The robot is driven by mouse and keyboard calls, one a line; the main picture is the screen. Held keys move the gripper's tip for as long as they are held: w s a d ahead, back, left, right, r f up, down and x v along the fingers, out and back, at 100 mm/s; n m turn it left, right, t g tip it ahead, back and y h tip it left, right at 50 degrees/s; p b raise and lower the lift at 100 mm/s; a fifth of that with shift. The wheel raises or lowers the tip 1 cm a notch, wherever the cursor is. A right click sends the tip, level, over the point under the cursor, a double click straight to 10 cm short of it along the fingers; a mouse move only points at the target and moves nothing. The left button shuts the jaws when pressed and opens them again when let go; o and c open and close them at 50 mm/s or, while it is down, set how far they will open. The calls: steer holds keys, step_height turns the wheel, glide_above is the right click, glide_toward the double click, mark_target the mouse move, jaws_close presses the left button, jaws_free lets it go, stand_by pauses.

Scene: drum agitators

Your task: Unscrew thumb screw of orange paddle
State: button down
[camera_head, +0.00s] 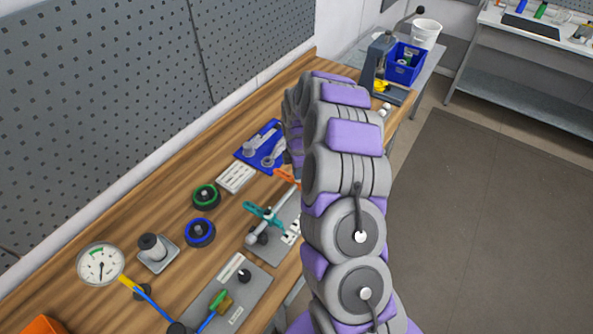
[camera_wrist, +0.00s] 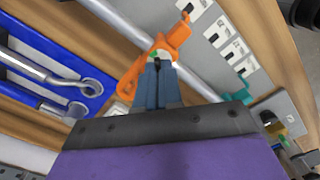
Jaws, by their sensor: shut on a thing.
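The orange paddle (camera_wrist: 176,36) sits on a grey metal shaft (camera_wrist: 118,20) in the wrist view. In the head view a small part of the orange paddle (camera_head: 287,176) shows beside my arm. My gripper (camera_wrist: 159,64) points at the paddle's hub, its two blue-grey fingers close together. It is shut on the thumb screw at the hub, which the fingertips mostly hide. A small green spot shows at the fingertips. In the head view my arm hides the gripper.
A teal paddle (camera_head: 262,214) is on the same shaft. A blue tray with wrenches (camera_wrist: 50,62) lies beside it. A white labelled block (camera_head: 236,178), green ring (camera_head: 206,196) and blue ring (camera_head: 199,232) stand nearby. A gauge (camera_head: 101,263) is at the left.

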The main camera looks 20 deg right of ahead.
steer(key=shift+s+f+n, duration=0.15)
steer(key=shift+n, duration=0.45)
steer(key=c, duration=1.3)
jaws_free()
steer(key=shift+d, duration=0.15)
steer(key=r, duration=1.7)
steer(key=shift+w+r+p, duration=0.2)
steer(key=shift+p, duration=0.1)
